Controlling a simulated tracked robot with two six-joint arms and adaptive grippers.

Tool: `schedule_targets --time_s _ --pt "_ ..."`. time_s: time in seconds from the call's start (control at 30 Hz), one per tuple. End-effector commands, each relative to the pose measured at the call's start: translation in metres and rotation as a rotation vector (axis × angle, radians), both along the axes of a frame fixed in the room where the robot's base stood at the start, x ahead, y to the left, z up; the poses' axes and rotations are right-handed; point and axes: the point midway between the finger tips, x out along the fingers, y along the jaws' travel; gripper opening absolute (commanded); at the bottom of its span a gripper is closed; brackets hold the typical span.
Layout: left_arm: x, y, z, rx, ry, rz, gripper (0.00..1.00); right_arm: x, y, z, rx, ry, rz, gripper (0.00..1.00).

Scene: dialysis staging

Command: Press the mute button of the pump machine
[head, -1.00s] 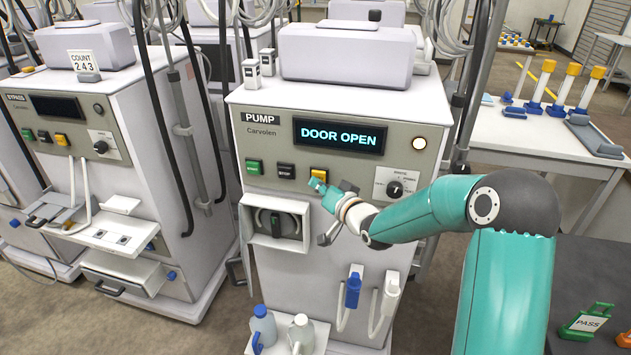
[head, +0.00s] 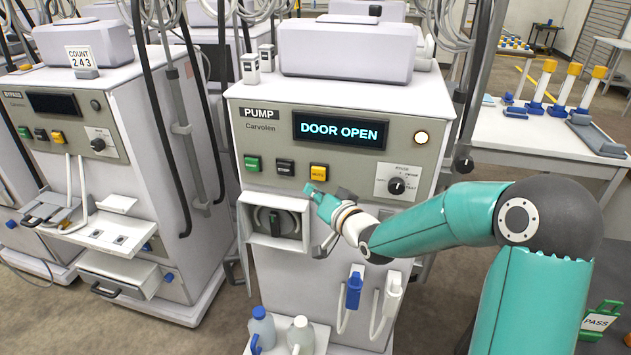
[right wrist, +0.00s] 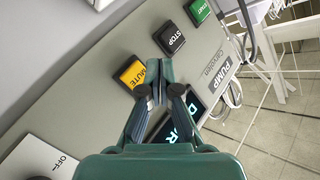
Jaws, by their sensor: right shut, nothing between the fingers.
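The pump machine (head: 262,205) stands in the middle of the head view, with a lit screen (head: 339,131) reading "DOOR OPEN". Its yellow mute button (head: 319,172) sits on the panel below the screen, right of a black stop button (head: 285,167) and a green button (head: 253,163). In the right wrist view the mute button (right wrist: 131,73) lies just left of my right fingertips, and the stop button (right wrist: 169,39) lies beyond them. My right gripper (head: 313,191) is shut and empty, just below the mute button in the head view. Contact with the panel cannot be told. My left gripper is not in view.
A dial (head: 396,186) is right of the buttons, and an open pump door compartment (head: 273,221) is below. Jugs (head: 262,327) stand at the machine's foot. A second machine marked BYPASS (head: 150,110) stands to the left. A white table (head: 500,140) is at the right.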

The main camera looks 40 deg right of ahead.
Motion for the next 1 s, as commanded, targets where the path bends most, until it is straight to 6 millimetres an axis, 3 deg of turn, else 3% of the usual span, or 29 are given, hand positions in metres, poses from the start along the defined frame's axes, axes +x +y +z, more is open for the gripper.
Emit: schedule_targets --time_s 0.23,1.0 --pt "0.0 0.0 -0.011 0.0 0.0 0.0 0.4 -0.012 0.014 -0.001 0.0 -0.001 0.001 0.0" --pt "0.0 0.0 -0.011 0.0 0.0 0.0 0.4 -0.013 0.015 0.0 0.0 0.0 0.0 0.0"
